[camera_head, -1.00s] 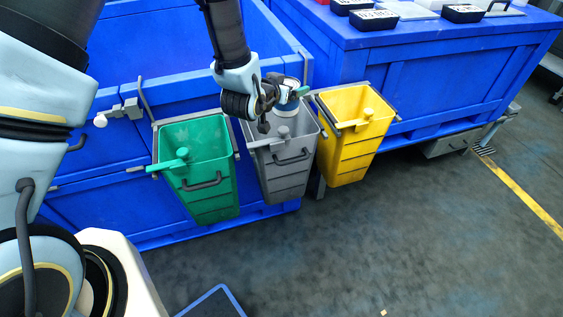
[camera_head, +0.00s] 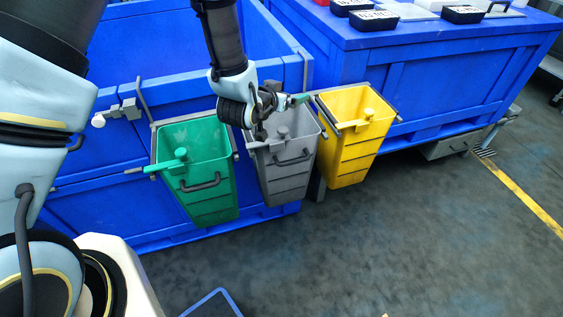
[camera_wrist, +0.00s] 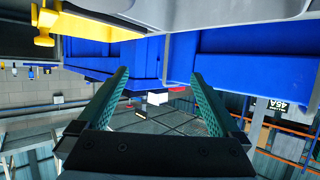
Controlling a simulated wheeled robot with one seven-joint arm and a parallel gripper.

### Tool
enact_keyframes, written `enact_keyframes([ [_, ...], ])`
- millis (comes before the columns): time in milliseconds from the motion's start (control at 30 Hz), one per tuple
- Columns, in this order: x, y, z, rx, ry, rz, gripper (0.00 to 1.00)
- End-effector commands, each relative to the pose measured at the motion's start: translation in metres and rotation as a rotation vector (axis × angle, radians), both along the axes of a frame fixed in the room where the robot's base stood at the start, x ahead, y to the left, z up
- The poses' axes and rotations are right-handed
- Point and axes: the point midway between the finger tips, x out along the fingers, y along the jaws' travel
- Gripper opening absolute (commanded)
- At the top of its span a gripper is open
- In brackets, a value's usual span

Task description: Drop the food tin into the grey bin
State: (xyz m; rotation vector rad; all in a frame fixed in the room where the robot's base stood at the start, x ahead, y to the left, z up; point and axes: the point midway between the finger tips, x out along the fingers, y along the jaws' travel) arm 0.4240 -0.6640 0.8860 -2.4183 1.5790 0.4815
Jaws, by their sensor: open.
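The grey bin (camera_head: 286,180) hangs between the green and yellow bins on the front of the blue crate. My gripper (camera_head: 289,101) is over the grey bin's opening. In the wrist view, its two green-lined fingers (camera_wrist: 160,76) are spread apart with nothing between them. The food tin does not show in either current view. The bin's inside is partly hidden by my gripper and its front wall, so I cannot see whether the tin lies there.
The green bin (camera_head: 205,195) is to the left and the yellow bin (camera_head: 350,155) to the right, both close to the grey one. The blue crate (camera_head: 185,55) stands behind. A blue table (camera_head: 440,70) with black boxes is at the back right. Open floor lies in front.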

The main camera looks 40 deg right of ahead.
Motion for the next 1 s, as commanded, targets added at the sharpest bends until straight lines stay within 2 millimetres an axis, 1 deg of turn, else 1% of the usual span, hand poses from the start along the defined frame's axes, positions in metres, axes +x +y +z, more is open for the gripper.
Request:
enact_keyframes([
  [300, -0.023, 0.053, 0.022, -0.001, 0.000, 0.000, 1.00],
  [400, -0.029, 0.066, 0.029, -0.002, -0.001, 0.000, 1.00],
  [500, -0.033, 0.074, 0.033, -0.002, -0.001, 0.000, 1.00],
  [667, -0.035, 0.080, 0.036, -0.001, 0.000, 0.000, 1.00],
  [1000, -0.035, 0.080, 0.036, -0.001, 0.000, 0.000, 1.00],
])
